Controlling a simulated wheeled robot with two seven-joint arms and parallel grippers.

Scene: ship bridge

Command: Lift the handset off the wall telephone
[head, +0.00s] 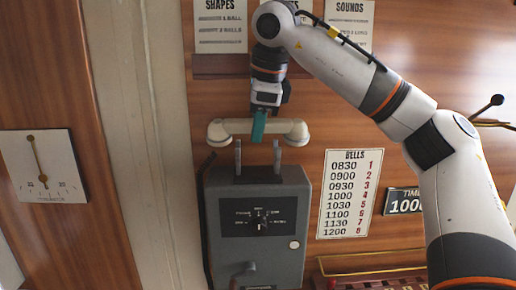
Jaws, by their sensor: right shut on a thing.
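The wall telephone (283,215) is a grey box with a dial plate, mounted on the wood wall. Two upright grey cradle prongs (238,158) stand on its top. The cream handset (232,126) is level, above the prongs, with its two ends hanging down at left and right. My right gripper (259,126) comes down from above and is shut on the handset near its middle. Its teal fingers cover part of the handset grip. A gap shows between the handset and the prong tips. My left gripper is not in view.
A dark cord (204,200) runs down the left side of the box. A bells board (349,194) and a time plate (403,201) hang to the right. A clinometer panel (42,165) is at far left. A ledge (220,66) with signs above runs behind my right wrist.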

